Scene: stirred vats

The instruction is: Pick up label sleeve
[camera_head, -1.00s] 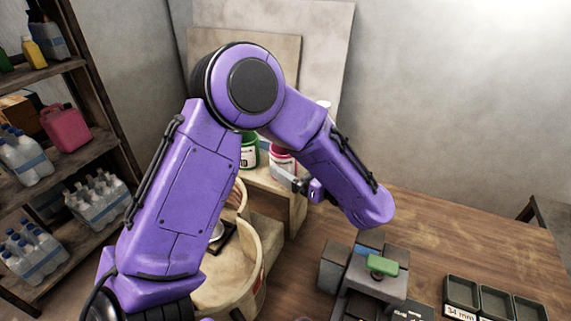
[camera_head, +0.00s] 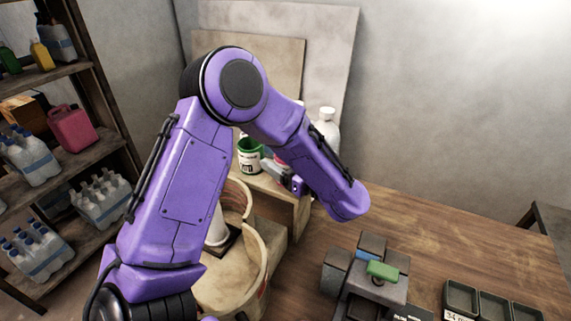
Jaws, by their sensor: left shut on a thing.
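My left gripper (camera_head: 283,176) is below the forearm, in front of a small wooden stand. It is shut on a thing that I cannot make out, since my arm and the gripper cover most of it. I cannot pick out the label sleeve for certain. A pink can (camera_head: 281,158) shows in part just behind the gripper; I cannot tell whether they touch. A green can (camera_head: 249,156) with a white label stands to its left. My right gripper is not in view.
A round pale vat (camera_head: 262,285) with a white upright part (camera_head: 217,228) inside stands beside the wooden table (camera_head: 465,235). A grey block fixture (camera_head: 384,288) with a green piece (camera_head: 382,270), and dark trays (camera_head: 460,296), are on the table. A white bottle (camera_head: 327,131) stands behind my arm.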

